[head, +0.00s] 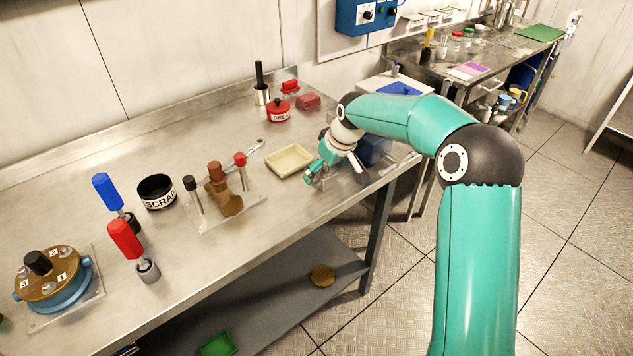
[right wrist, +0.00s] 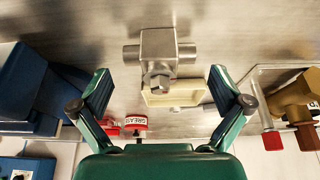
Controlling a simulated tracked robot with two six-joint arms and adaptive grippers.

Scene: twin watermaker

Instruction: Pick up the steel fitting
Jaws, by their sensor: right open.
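The steel fitting (right wrist: 159,52) is a grey metal block with a round stub on each side and a hex-headed stub towards me. In the right wrist view it lies on the steel bench, ahead of my right gripper (right wrist: 160,80) and centred between its two fingers. The fingers are open and spread wide, and nothing is between the pads. In the head view my right gripper (head: 314,173) is low over the bench near its front edge. I cannot make out the fitting there; the gripper seems to hide it. My left gripper is not in view.
A cream tray (head: 289,161) lies just left of the right gripper. A dark blue box (right wrist: 28,85) stands on its other side. A brass valve on a clear plate (head: 207,211), a red grease tin (head: 280,115) and a black scrap cup (head: 157,192) are farther off.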

